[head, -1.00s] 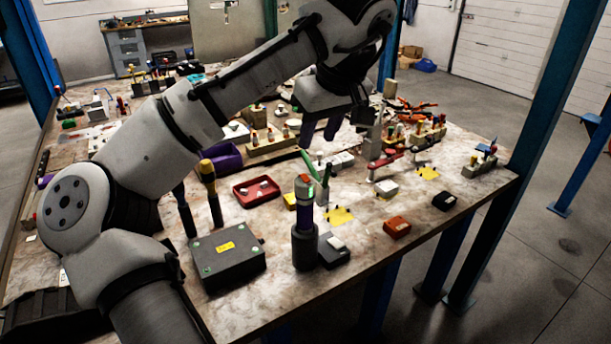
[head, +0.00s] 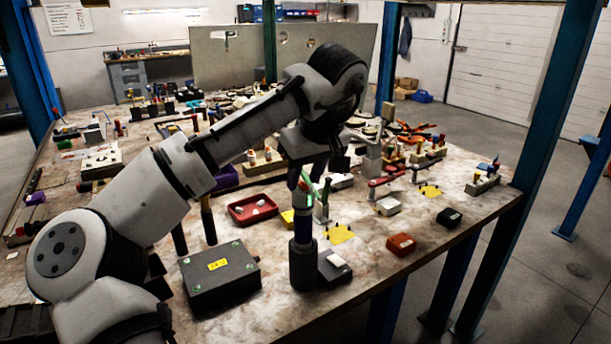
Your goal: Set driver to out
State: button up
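My gripper (head: 307,172) points down at the top of this tool. Its purple fingers show apart, with a gap between them, and the tool's top is close below or between them. I cannot tell whether they touch it. Two other upright tools, one a dark shaft (head: 207,222), stand left of the holder, partly hidden by my arm.
A dark box with a yellow label (head: 220,280) lies left of the holder. A black block with a light top (head: 333,268) is close on its right. A red block (head: 401,244) lies right.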

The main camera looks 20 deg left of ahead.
grip_shut()
